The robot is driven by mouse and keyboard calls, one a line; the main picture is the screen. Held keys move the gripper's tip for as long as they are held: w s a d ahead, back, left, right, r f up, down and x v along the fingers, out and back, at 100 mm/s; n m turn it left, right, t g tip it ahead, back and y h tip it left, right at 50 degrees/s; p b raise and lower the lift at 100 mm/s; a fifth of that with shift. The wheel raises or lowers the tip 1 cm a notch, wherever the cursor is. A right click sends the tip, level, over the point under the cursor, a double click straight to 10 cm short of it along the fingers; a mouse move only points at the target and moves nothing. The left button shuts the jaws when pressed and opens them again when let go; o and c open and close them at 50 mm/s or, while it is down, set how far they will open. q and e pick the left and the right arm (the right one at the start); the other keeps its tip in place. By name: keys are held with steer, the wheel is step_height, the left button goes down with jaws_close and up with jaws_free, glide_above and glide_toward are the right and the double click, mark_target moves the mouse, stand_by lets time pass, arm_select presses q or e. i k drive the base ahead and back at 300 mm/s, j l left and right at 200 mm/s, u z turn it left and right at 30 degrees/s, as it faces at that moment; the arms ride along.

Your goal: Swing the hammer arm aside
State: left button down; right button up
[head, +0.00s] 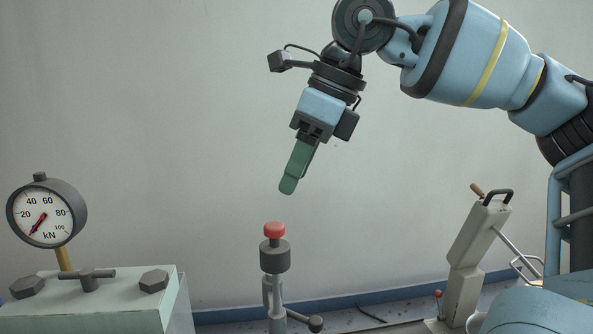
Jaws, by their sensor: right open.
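My right gripper (289,188) hangs from the upper right with its green fingers pointing down and slightly left. It is open and empty, seen nearly side-on so the fingers overlap. Below its fingertips, apart from it, stands an upright grey post with a dark collar (275,257) and a red cap (274,230). At the right a pale, slanted arm-like piece (477,240) leans to the right, with a black loop handle (497,196) and a brown grip at its top; it may be the hammer arm, but I cannot tell for certain. My left gripper is out of view.
A round kN gauge (46,212) stands on a pale green block (110,303) with dark bolts at the left. A small dark ball-ended lever (315,323) sticks out from the post's base. Free air lies between the post and the slanted piece.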

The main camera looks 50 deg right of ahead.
mark_target(277, 322)
steer(key=k+j, duration=0.35)
steer(key=j, duration=0.15)
steer(key=k+j, duration=0.35)
steer(key=j, duration=0.2)
steer(key=k+j, duration=0.35)
steer(key=j, duration=0.15)
